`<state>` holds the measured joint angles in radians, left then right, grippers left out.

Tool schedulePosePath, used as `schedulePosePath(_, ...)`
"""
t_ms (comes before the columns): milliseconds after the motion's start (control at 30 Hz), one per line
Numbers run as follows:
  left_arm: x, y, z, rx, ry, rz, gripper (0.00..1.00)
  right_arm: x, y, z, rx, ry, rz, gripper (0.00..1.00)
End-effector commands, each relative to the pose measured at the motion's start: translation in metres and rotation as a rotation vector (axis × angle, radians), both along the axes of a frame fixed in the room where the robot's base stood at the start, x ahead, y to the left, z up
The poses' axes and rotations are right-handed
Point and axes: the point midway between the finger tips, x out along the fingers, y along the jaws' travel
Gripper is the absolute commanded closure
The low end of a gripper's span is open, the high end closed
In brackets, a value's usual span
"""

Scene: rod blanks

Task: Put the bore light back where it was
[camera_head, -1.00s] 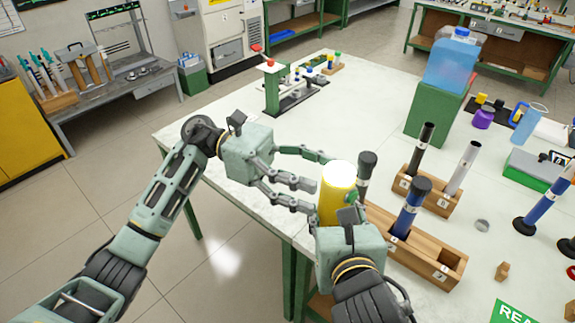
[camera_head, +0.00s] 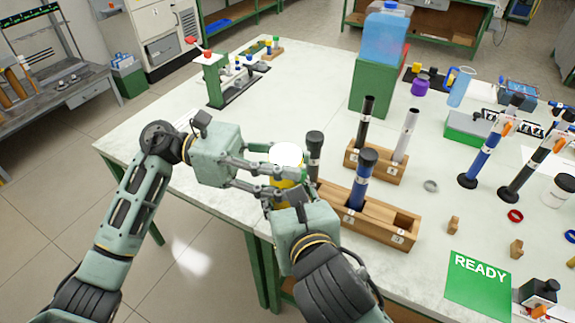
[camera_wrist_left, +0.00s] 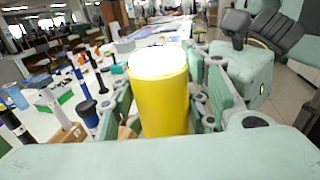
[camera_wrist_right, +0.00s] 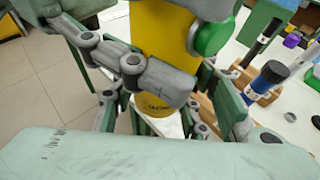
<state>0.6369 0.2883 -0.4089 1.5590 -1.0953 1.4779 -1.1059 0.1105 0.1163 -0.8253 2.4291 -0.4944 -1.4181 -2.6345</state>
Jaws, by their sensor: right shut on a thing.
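The bore light (camera_head: 286,156) is a yellow cylinder with a bright white glowing top, upright near the table's front left edge. It also shows in the left wrist view (camera_wrist_left: 160,100) and, with a green knob, in the right wrist view (camera_wrist_right: 160,38). My right gripper (camera_head: 291,199) is shut on its lower part. My left gripper (camera_head: 272,180) is open, with its fingers on either side of the light's upper body. Whether those fingers touch it I cannot tell. The light's base is mostly hidden by the grippers.
Just right of the light stands a wooden rack (camera_head: 374,226) with a blue rod (camera_head: 362,180) and a black-topped rod (camera_head: 314,150). A second rack (camera_head: 389,170) is behind. A green block (camera_head: 372,85) carries a blue container (camera_head: 386,38).

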Motion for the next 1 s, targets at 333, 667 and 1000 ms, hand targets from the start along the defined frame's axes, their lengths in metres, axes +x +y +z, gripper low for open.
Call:
schedulePosePath(333,0.001,0.000,0.000,0.000,0.000,0.003,0.90,0.000,0.000,0.001,0.001,-0.001,0.002,0.94)
schedulePosePath(667,0.001,0.000,0.000,-0.001,-0.001,0.002,0.95,0.000,0.000,0.000,0.000,0.000,0.001,0.36)
schedulePosePath(1000,0.000,0.000,0.000,-0.001,-0.001,0.001,0.95,0.000,-0.001,-0.014,0.011,0.044,0.003,0.36)
